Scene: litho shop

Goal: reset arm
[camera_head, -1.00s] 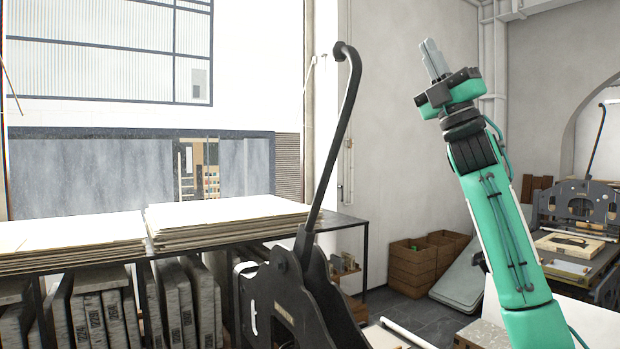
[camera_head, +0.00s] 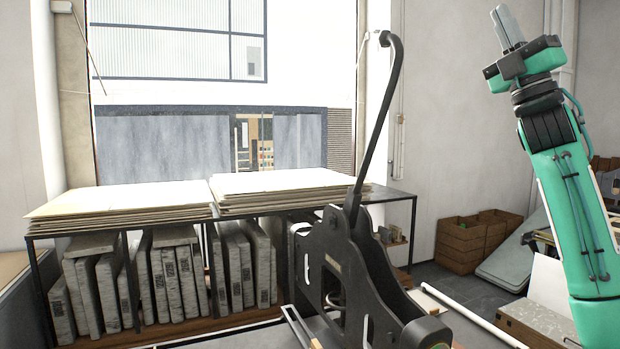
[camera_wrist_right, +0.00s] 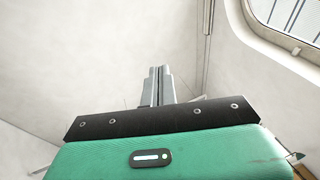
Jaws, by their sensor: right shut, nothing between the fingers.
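My right arm rises on the right of the head view, with the right gripper (camera_head: 507,27) at its top, pointing up in front of the plain wall. Its two grey fingers lie together, shut and empty. In the right wrist view the same gripper (camera_wrist_right: 157,84) shows its fingers side by side with nothing between them, against the pale wall and ceiling. My left gripper is in neither view.
A black press with a long upright lever (camera_head: 377,120) stands in the middle front, left of my right arm. Behind it, a rack (camera_head: 413,230) carries stacked boards (camera_head: 120,206) above several upright stone slabs (camera_head: 170,285). Wooden crates (camera_head: 462,245) sit on the floor at the back right.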

